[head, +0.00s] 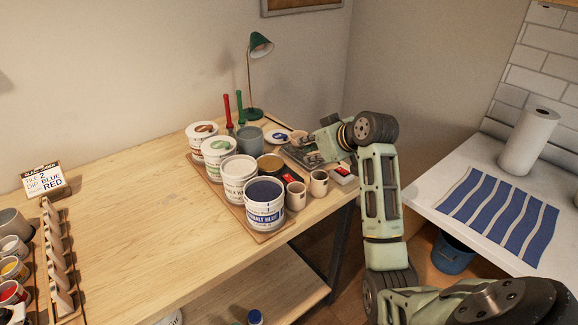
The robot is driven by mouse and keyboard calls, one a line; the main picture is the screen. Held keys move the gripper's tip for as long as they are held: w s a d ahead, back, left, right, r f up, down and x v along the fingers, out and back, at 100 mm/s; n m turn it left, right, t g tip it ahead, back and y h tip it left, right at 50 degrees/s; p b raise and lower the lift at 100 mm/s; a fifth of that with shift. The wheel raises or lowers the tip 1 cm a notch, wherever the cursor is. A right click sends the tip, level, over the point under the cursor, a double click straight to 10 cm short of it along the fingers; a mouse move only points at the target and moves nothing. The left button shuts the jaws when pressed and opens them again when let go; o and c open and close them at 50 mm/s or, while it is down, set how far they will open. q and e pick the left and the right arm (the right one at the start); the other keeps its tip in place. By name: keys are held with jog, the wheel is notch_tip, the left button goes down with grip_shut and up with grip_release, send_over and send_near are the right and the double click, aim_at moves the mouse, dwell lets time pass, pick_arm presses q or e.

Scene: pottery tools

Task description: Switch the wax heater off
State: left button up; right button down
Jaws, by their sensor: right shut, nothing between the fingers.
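A dark round pot with an amber-brown inside (271,162) stands among the containers at the right end of the wooden table; it looks like the wax heater. A small box with a red part on top (343,175) lies near the table's right edge; I cannot tell whether it is the heater's switch. My right gripper (300,152) is shut and empty. It reaches in from the right, low over the table behind the small cups and right of the pot. The fingertips are small and partly hidden, so contact is unclear. My left gripper is out of view.
Glaze tubs, including a blue one (264,202), crowd a wooden board (210,180). Two small cups (319,183) stand in front of my gripper. A green lamp (260,45) stands behind. The table's middle (130,215) is clear. A counter with a striped cloth (500,215) is right.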

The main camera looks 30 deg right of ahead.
dwell(0.3)
jog(key=p, duration=0.2)
send_over(289, 176)
jog(key=f, duration=0.5)
jog(key=shift+s+f, duration=0.4)
jog(key=f, duration=0.2)
jog(key=f+p, duration=0.1)
jog(key=shift+w+f, duration=0.2)
jog(key=shift+w, duration=0.1)
jog(key=shift+f, duration=0.45)
jog(key=shift+f, duration=0.1)
